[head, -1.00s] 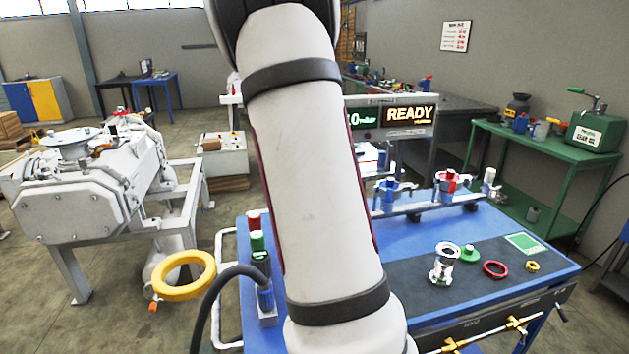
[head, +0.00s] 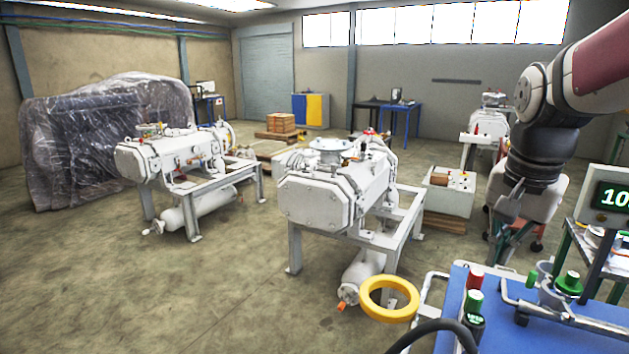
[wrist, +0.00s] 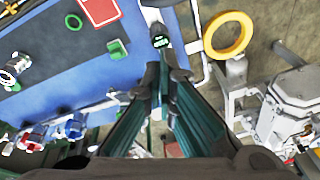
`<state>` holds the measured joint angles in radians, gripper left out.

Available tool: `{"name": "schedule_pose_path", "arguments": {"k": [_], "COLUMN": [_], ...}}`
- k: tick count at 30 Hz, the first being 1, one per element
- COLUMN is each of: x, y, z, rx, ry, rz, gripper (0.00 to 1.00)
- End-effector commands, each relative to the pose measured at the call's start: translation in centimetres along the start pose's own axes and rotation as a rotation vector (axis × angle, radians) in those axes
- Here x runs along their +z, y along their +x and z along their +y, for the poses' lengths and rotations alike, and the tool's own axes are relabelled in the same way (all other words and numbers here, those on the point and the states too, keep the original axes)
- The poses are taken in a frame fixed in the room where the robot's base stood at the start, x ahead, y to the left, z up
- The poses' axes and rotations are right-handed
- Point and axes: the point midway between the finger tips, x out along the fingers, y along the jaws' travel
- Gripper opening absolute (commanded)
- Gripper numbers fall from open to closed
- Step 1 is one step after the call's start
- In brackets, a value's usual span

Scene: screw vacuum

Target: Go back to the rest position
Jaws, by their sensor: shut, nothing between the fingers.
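My gripper (head: 507,210) hangs at the right of the head view, fingers down, left of the display and above floor level beyond the blue bench (head: 452,306). In the wrist view my gripper (wrist: 162,78) shows from behind, its dark fingers close together with nothing between them. The blue bench also fills the left of the wrist view (wrist: 88,97). My arm enters the head view from the upper right edge, bent at a dark joint.
A yellow ring (head: 390,299) stands beside the bench. White vacuum pumps on frames stand at centre (head: 320,200) and left (head: 160,157). A plastic-wrapped bulk (head: 95,140) is at the far left. A display (head: 605,195) is at the right edge. The left foreground floor is clear.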

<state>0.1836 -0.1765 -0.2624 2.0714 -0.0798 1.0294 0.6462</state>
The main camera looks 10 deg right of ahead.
Motion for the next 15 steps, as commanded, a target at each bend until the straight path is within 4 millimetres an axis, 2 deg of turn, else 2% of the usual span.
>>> {"name": "schedule_pose_path", "arguments": {"k": [1, 5, 9, 15], "x": [2.3, 7.5, 13.0, 18.8], "y": [-1.0, -2.4, -3.2, -3.4], "z": [-0.2, -0.3, 0.5, 2.3], "rx": [-0.030, -0.088, -0.139, -0.180], "ry": [-0.091, -0.327, -0.579, -0.879], "rz": [0.001, 0.009, 0.033, 0.081], "gripper": [0.00, 0.00, 0.00, 0.00]}}
